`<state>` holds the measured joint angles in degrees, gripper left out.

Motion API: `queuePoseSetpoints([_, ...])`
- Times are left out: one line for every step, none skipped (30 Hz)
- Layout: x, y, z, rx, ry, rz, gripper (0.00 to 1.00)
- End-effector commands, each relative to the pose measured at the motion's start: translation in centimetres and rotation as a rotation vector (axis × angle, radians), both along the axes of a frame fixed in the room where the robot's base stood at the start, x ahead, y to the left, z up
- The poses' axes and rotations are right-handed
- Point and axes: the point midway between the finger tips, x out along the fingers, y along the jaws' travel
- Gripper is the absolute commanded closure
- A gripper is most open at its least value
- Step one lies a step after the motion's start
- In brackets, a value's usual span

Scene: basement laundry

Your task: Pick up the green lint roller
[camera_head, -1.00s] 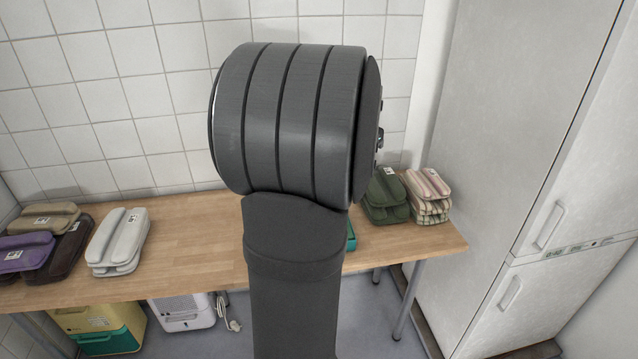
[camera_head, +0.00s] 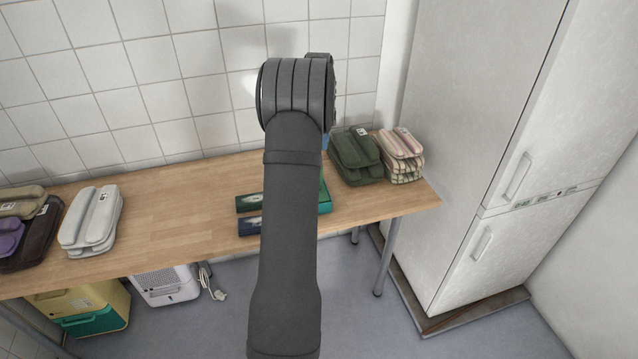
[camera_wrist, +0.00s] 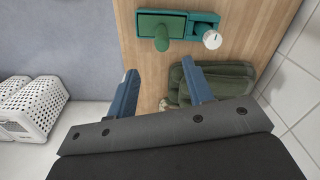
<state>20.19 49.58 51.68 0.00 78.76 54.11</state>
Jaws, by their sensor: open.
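In the wrist view a green lint roller (camera_wrist: 162,40) shows as a rounded green handle below a wide, flat dark green part, at the top of the picture over the wooden table. A teal tray (camera_wrist: 206,17) is beside it, with a white round-ended object (camera_wrist: 212,40) at its edge. My gripper (camera_wrist: 159,67) is open and empty, its two blue fingers apart; the roller is beyond the fingertips, not between them. In the head view my arm hides the roller and nearly all of the gripper.
Folded green bags (camera_head: 357,157) and striped cloths (camera_head: 402,155) stack at the table's right end; the green bags are close to my fingers. Green (camera_head: 249,202) and navy (camera_head: 249,227) flat boxes show beside my arm. A tall fridge (camera_head: 480,120) stands right.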

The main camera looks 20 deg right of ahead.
Motion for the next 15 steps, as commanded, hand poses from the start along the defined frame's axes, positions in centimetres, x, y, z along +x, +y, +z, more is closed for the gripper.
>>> queuePoseSetpoints([-0.1,0.0,-1.3,0.002,0.005,0.000,0.53])
queuePoseSetpoints([-0.1,0.0,-2.0,0.001,0.003,0.000,0.53])
queuePoseSetpoints([-0.1,0.0,-2.9,0.002,0.005,0.001,0.53])
queuePoseSetpoints([-0.1,0.0,-3.5,0.001,0.003,0.001,0.53])
queuePoseSetpoints([-0.1,0.0,-4.1,0.001,0.003,0.001,0.53])
queuePoseSetpoints([-0.1,0.0,-4.9,0.001,0.003,0.001,0.53])
queuePoseSetpoints([-0.1,0.0,-5.5,0.001,0.003,0.001,0.53])
queuePoseSetpoints([-0.1,0.0,-5.9,0.001,0.003,0.001,0.53])
queuePoseSetpoints([0.0,0.0,-6.5,0.000,0.002,0.001,0.53])
queuePoseSetpoints([0.0,0.0,-6.8,0.001,0.001,0.001,0.53])
queuePoseSetpoints([0.0,0.0,-7.1,0.001,0.001,0.001,0.53])
queuePoseSetpoints([0.0,0.0,-7.4,0.001,0.001,0.001,0.53])
queuePoseSetpoints([0.0,0.0,-7.6,0.000,0.000,0.001,0.53])
queuePoseSetpoints([0.0,0.0,-7.7,0.000,0.000,0.001,0.53])
queuePoseSetpoints([0.0,0.0,-7.8,0.000,0.000,0.001,0.53])
